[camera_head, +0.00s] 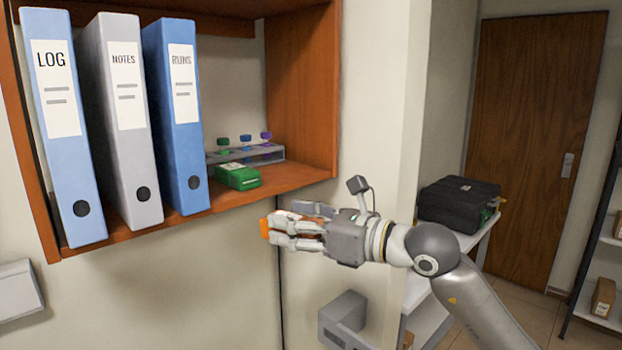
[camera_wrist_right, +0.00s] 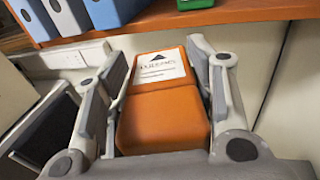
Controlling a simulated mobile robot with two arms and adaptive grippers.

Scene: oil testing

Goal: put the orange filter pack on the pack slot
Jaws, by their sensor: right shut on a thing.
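The orange filter pack (camera_wrist_right: 165,110), with a white label, lies between the fingers of my right gripper (camera_wrist_right: 165,85) in the right wrist view. I cannot make out which place is the pack slot. My left gripper is not in view.
Blue and grey binders (camera_head: 130,120) stand on the shelf's left side. A grey rack (camera_head: 262,155) with small coloured-cap vials is behind the green pack. The shelf's right wall (camera_head: 303,90) bounds it. A black case (camera_head: 458,204) sits on a white stand at right.

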